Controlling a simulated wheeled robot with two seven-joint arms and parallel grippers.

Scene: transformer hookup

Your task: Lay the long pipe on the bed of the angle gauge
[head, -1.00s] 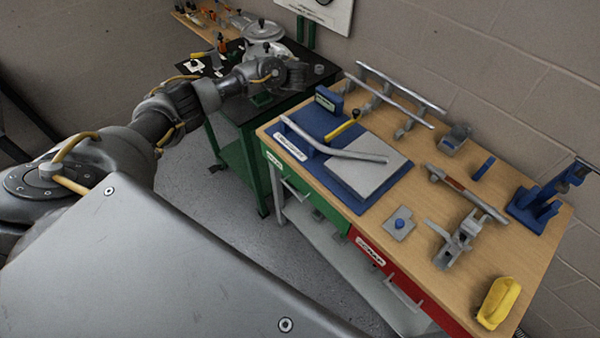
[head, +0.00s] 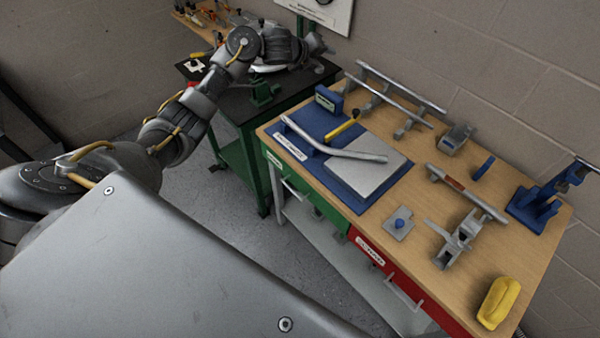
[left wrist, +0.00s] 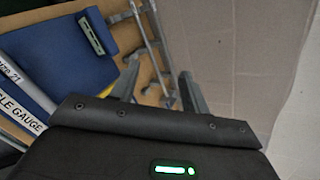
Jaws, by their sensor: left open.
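The angle gauge (head: 325,128) is a blue board with a yellow pointer (head: 342,126) and a grey plate (head: 365,178), at the left of the wooden bench. A bent grey bar (head: 345,153) lies across it. Two long straight grey pipes (head: 393,97) (head: 408,88) rest side by side on stands at the bench's back edge. They also show in the left wrist view (left wrist: 150,45), beyond the gauge's blue board (left wrist: 50,45). My left gripper (head: 322,44) is open and empty, raised behind the bench's far left corner. Its two fingers show in the left wrist view (left wrist: 160,88). My right gripper is not in view.
A grey clamp (head: 458,240), a red-marked bar (head: 468,192), a blue stand (head: 540,200) and a yellow-handled object (head: 498,302) occupy the bench's right half. A black-topped green table (head: 235,100) stands left. A brick wall (head: 500,70) runs behind the bench.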

